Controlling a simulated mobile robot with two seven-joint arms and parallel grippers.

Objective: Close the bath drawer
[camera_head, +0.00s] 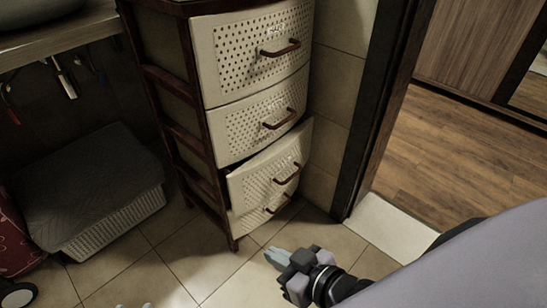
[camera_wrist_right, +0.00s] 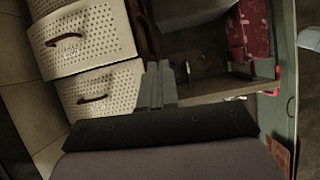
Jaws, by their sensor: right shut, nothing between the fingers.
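The bath drawer unit (camera_head: 205,110) is a dark brown frame with cream perforated drawers and brown handles. Its third drawer from the top (camera_head: 262,182) sticks out past the others, with a dark gap above it, and partly covers the bottom drawer (camera_head: 250,222). The upper two drawers look shut. My right gripper (camera_head: 272,256) is shut and empty, low in front of the unit and apart from it. In the right wrist view its fingers (camera_wrist_right: 157,85) point towards the scene, with perforated drawer fronts (camera_wrist_right: 95,45) to their left. Pale tips at the head view's bottom edge may be my left gripper (camera_head: 132,305).
A lidded grey basket (camera_head: 95,222) stands on the tiles to the left, under a counter (camera_head: 60,45). A dark door frame (camera_head: 375,110) stands right of the unit. The tiled floor (camera_head: 190,265) in front of the unit is clear.

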